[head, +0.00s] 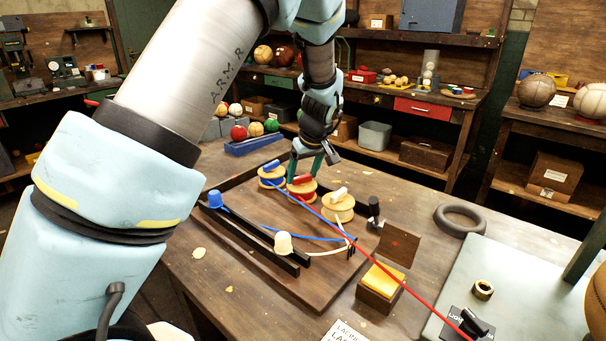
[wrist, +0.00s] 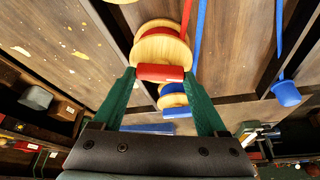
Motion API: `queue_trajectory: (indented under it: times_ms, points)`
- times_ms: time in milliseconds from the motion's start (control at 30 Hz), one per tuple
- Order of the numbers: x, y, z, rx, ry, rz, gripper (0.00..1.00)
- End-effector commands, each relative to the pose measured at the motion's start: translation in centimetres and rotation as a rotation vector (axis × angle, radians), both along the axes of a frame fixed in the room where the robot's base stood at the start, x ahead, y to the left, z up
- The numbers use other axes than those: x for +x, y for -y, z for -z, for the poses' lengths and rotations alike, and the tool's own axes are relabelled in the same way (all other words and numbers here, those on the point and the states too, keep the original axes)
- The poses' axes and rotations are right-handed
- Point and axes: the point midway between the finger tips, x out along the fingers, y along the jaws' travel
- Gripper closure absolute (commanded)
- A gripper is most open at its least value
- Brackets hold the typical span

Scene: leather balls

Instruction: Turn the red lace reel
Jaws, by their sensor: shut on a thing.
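The red lace reel (head: 301,191) has pale wooden discs, a red band and a red handle on top. It stands in the middle of a row of three on the wooden board (head: 330,290). My gripper (head: 305,172) comes down from above, its green fingers at the red handle. In the wrist view, my gripper (wrist: 160,75) has the red handle (wrist: 160,73) between its fingertips, one at each end, with the red reel (wrist: 160,48) just beyond. The red lace (head: 375,262) runs taut from the reel toward the lower right.
The blue reel (head: 271,172) stands close on the left, the white reel (head: 339,208) on the right. Blue (head: 215,199) and white (head: 283,242) pegs stand on dark rails. A yellow-topped block (head: 383,279) and a grey ring (head: 460,220) lie to the right.

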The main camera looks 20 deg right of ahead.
Motion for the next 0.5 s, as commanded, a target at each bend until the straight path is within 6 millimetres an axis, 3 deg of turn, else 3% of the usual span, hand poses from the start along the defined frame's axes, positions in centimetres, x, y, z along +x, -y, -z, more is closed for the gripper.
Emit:
queue_trajectory:
  times_ms: [67,100,300,500]
  points:
    - [-0.04,0.04,-0.02,0.000,0.000,0.001,0.81]
    - [-0.04,0.04,-0.03,0.000,0.000,0.001,0.23]
    - [-0.03,0.03,-0.02,0.000,0.000,0.000,0.00]
    - [-0.01,0.02,-0.01,0.000,0.000,-0.001,0.00]
